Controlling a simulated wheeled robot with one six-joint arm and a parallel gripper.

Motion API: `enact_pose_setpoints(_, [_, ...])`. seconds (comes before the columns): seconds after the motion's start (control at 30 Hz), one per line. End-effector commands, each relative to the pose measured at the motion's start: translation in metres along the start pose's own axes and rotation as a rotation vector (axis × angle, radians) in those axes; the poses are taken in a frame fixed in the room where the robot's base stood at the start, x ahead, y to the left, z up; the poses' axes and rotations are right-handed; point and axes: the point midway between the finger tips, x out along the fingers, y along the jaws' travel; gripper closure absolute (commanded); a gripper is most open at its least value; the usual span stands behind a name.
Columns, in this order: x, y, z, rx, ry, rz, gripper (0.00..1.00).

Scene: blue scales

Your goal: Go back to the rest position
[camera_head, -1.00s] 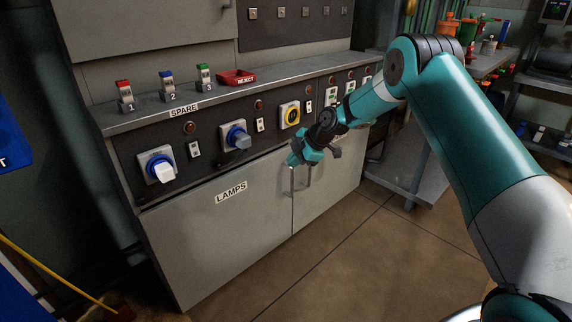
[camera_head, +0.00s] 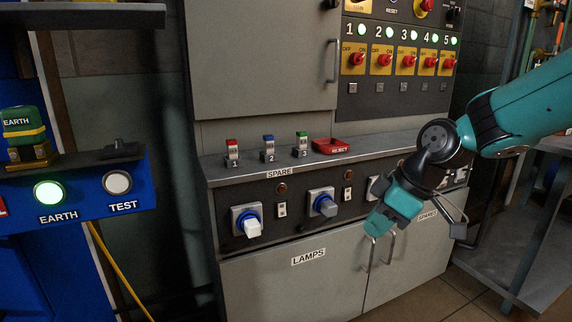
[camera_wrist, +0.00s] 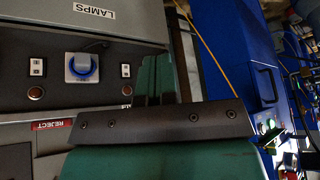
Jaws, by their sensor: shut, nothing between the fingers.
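My gripper (camera_head: 377,222) is in front of the grey cabinet, near the two door handles in the head view. Its teal fingers are together with nothing held. It overlaps the cabinet doors in the picture, and I cannot tell how far in front of them it is. My teal arm comes in from the right edge. In the wrist view, the cabinet shows upside down, with the LAMPS label (camera_wrist: 93,11) and a blue rotary switch (camera_wrist: 81,67).
The grey cabinet (camera_head: 290,285) carries rotary switches, a red REJECT tray (camera_head: 331,146) and numbered lamps-row breakers on its ledge. A blue EARTH/TEST unit (camera_head: 90,235) stands at left with a yellow cable. A grey shelf (camera_head: 520,265) is at right; some floor is clear below.

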Motion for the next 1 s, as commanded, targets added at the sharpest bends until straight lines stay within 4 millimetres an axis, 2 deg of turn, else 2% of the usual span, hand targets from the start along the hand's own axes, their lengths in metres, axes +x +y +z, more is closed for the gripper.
enact_pose_setpoints(0.03, [-0.012, -0.037, -0.001, 0.058, -0.019, -0.017, 1.00])
enact_pose_setpoints(0.1, [-0.023, -0.078, 0.006, 0.154, -0.049, -0.037, 1.00])
enact_pose_setpoints(0.2, [-0.033, -0.126, 0.019, 0.269, -0.088, -0.054, 1.00])
enact_pose_setpoints(0.3, [-0.041, -0.165, 0.035, 0.365, -0.123, -0.064, 1.00])
enact_pose_setpoints(0.5, [-0.050, -0.229, 0.074, 0.534, -0.190, -0.068, 1.00])
enact_pose_setpoints(0.53, [-0.064, -0.226, 0.064, 0.537, -0.189, -0.067, 1.00])
enact_pose_setpoints(0.87, [-0.140, -0.227, 0.022, 0.534, -0.188, -0.068, 1.00])
enact_pose_setpoints(1.0, [-0.186, -0.229, -0.003, 0.534, -0.188, -0.068, 1.00])
